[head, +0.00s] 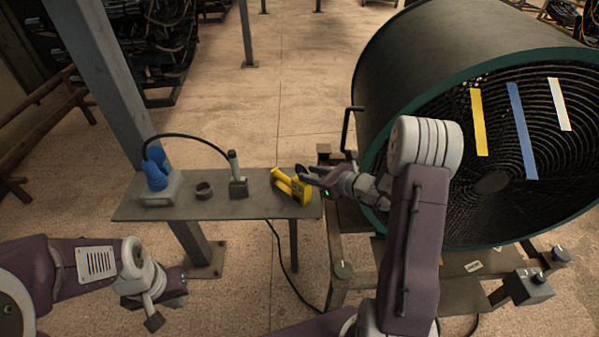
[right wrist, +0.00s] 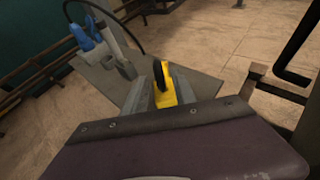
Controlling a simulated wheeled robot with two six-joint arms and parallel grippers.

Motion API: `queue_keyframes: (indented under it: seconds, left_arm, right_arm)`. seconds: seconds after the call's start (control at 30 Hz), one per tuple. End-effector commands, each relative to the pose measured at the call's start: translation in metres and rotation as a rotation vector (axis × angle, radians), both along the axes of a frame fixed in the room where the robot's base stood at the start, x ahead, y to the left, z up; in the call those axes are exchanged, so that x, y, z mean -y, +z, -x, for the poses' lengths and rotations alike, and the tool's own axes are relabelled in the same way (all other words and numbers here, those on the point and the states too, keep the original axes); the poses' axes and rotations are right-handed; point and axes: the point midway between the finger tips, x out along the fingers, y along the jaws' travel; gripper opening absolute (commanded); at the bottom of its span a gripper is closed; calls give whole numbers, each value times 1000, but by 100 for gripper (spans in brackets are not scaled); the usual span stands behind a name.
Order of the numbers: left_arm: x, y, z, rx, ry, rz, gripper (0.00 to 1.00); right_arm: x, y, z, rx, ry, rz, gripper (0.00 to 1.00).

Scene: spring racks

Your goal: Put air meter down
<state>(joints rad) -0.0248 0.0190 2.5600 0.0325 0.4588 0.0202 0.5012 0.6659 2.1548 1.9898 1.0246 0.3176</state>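The yellow air meter (head: 292,187) with dark parts is at the right end of the grey table, on or just above its top; I cannot tell whether it touches. My right gripper (head: 309,177) reaches it from the right. In the right wrist view the air meter (right wrist: 165,95) sits between the two grey fingers (right wrist: 163,92), which appear closed on its sides. Its lower part is hidden there by the gripper body. My left gripper (head: 166,302) is low at the left, in front of the table and away from it; its fingers are not clear.
A large green-rimmed drum (head: 440,60) stands at right. A steel post (head: 100,80) rises behind the table.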

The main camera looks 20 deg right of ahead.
Motion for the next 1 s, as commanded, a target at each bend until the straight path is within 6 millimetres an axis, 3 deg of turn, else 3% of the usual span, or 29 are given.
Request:
queue_keyframes:
  seconds: [0.2,0.43,0.5,0.57,0.63,0.7,0.77,0.8,0.9,1.0]
  left_arm:
    - [0,-3,0,0,0,0,0]
    - [0,-3,0,0,0,0,0]
    - [0,-3,0,0,0,0,0]
    - [0,-3,0,0,0,0,0]
    - [0,-3,0,0,0,0,0]
    - [0,-3,0,0,0,0,0]
    - [0,-3,0,0,0,0,0]
    - [0,-3,0,0,0,0,0]
    - [0,-3,0,0,0,0,0]
    - [0,-3,0,0,0,0,0]
  right_arm:
    - [19,15,31,2,-3,2,33]
    - [23,20,42,0,0,0,33]
    - [19,20,44,-3,18,9,33]
    - [-1,16,53,-17,104,53,33]
    - [-44,7,82,-47,325,179,33]
    - [-86,-10,133,-64,657,388,33]
    - [-103,-25,181,-48,970,605,33]
    - [-103,-33,208,-18,1169,754,33]
    - [-84,-44,246,107,1603,1105,33]
    - [-64,-43,252,258,1906,1379,33]
